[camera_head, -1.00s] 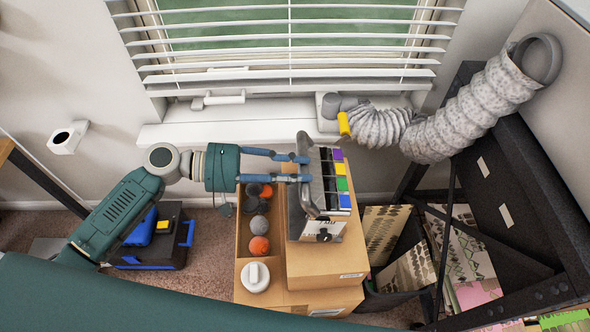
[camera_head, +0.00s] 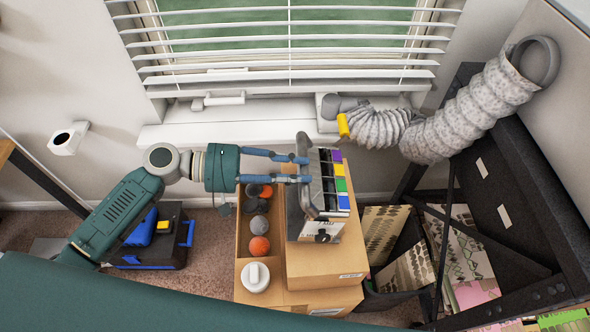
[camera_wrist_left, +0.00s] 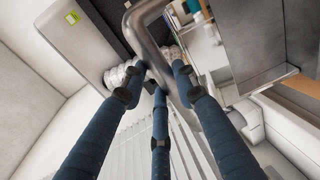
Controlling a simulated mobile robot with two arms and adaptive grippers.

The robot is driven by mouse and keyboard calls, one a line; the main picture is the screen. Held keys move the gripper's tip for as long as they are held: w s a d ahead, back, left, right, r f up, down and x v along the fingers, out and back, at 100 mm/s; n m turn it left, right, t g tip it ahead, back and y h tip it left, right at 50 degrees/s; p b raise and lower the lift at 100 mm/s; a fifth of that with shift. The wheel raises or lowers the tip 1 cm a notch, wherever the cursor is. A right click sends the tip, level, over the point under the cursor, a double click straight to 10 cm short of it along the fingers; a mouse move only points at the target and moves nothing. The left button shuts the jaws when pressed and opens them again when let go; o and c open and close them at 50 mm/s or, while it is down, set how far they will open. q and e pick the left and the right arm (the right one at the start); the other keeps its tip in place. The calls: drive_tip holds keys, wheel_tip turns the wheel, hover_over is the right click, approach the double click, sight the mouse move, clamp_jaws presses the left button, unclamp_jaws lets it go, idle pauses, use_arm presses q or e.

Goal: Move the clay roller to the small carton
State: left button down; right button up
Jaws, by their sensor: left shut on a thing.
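The item I take to be the clay roller (camera_head: 327,228) is a grey metal piece with a bent tube handle, a dark knob on its near end and a row of purple, yellow, green and blue blocks along its right side. It is on or just above a brown carton (camera_head: 328,264); I cannot tell which. My left gripper (camera_head: 305,168) reaches in from the left and is shut on the handle. In the left wrist view the blue fingers (camera_wrist_left: 157,88) are around the grey tube (camera_wrist_left: 182,78). I cannot tell which brown carton is the small one. My right gripper is not in view.
An open brown box (camera_head: 244,238) left of the roller holds several grey and orange balls and a white round item (camera_head: 255,277). A ribbed duct (camera_head: 455,118) and a black rack (camera_head: 510,170) are at the right. A dark toolbox (camera_head: 150,252) is on the carpet at the left.

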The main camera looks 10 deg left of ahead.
use_arm(q)
drive_tip(key=shift+w+r, duration=0.15)
drive_tip(key=shift+r, duration=0.3)
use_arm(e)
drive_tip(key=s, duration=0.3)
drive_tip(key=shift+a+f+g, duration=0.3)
use_arm(q)
drive_tip(key=c, duration=1.4)
unclamp_jaws()
drive_tip(key=shift+c, duration=0.2)
drive_tip(key=shift+o, duration=0.9)
drive_tip(key=shift+f, duration=0.2)
drive_tip(key=o, duration=0.4)
drive_tip(key=shift+s+f, duration=0.25)
drive_tip(key=shift+f, duration=0.2)
drive_tip(key=shift+c, duration=0.2)
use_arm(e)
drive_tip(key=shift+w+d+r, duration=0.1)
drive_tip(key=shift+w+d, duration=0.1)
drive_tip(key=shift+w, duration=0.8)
use_arm(q)
drive_tip(key=o, duration=0.9)
drive_tip(key=shift+r, duration=0.15)
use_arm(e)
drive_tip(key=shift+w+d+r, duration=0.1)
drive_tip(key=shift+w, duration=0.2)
use_arm(q)
drive_tip(key=shift+a+r, duration=0.1)
